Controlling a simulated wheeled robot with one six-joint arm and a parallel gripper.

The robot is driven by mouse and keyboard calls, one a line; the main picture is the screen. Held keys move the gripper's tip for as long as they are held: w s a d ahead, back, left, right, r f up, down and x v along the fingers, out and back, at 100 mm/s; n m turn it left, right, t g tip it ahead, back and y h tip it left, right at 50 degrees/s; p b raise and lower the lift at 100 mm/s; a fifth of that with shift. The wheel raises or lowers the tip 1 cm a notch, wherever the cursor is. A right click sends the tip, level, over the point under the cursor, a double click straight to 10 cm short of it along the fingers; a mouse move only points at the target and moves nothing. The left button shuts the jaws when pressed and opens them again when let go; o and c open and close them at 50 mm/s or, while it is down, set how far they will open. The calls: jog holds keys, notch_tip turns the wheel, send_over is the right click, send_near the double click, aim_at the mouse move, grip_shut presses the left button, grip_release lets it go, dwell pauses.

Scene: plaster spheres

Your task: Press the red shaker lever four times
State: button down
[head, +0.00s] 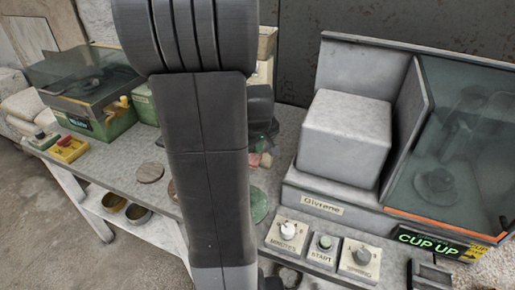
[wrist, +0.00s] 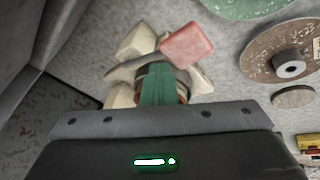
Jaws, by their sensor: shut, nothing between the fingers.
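The red lever (wrist: 187,45) shows in the wrist view as a flat red paddle, on a cream-coloured shaker (wrist: 137,42) that stands on the grey table. My gripper (wrist: 159,75) is shut and empty, its green fingers together over the shaker's body and just beside the red lever. The fingers hide part of the shaker. I cannot tell whether they touch it. In the head view my own arm covers most of this spot; only a bit of the red lever (head: 254,160) shows beside it.
A grey machine with a glass hood (head: 440,150) stands at the right, with a panel of knobs (head: 323,250) before it. A green disc (head: 259,204) and a brown round disc (head: 150,172) lie on the table. A green glass-topped case (head: 85,85) stands at the left.

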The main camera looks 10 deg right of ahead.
aim_at(262, 152)
jog(key=shift+s+a+f+b, duration=0.2)
jog(key=shift+s+f+b, duration=0.1)
jog(key=shift+f+b, duration=0.35)
dwell(0.4)
dwell(0.6)
jog(key=shift+w+d+r+p, duration=0.15)
jog(key=shift+w+r+p, duration=0.05)
jog(key=shift+r+p, duration=0.45)
jog(key=shift+w+d+r+p, duration=0.15)
jog(key=shift+w+r+p, duration=0.1)
jog(key=shift+r+p, duration=0.4)
jog(key=shift+w+d+r+p, duration=0.2)
jog(key=shift+r+p, duration=0.3)
jog(key=shift+r, duration=0.25)
jog(key=shift+w, duration=0.1)
jog(key=shift+r, duration=0.1)
jog(key=shift+w+d+r+p, duration=0.2)
jog(key=shift+w+r+p, duration=0.1)
jog(key=shift+r+p, duration=0.4)
jog(key=shift+w+d+r+p, duration=0.25)
jog(key=shift+r+p, duration=0.3)
jog(key=shift+r, duration=0.25)
jog(key=shift+w+d+r+p, duration=0.15)
jog(key=shift+w+r+p, duration=0.15)
jog(key=shift+r+p, duration=0.4)
